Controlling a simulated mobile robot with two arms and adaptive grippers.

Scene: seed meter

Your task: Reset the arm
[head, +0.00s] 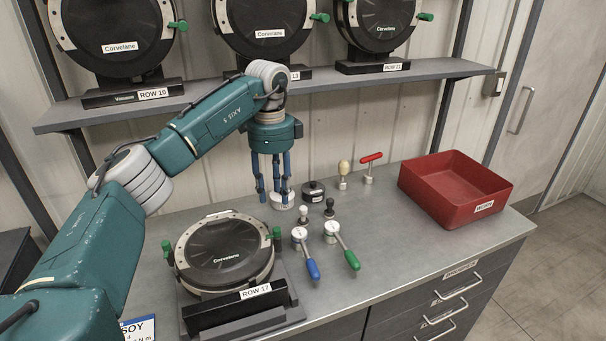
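My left gripper (274,196) hangs fingers-down over the back of the workbench. Its blue fingers stand apart, with gaps between them. A small white round piece (282,205) is on the bench at the fingertips; I cannot tell whether they touch it. My teal arm reaches in from the left, in front of the shelf. A black seed meter (222,254) sits on a dark stand labelled ROW 17 (255,292), left of and nearer than the gripper. It has green knobs at its sides. My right gripper is not in view.
The grey bench (372,222) holds a black puck (313,191), a blue-handled tool (306,254), a green-handled tool (342,245), a wooden-knobbed piece (343,170) and a red T-handle piece (371,160). A red bin (431,207) stands right. Several meters are on the shelf (430,73).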

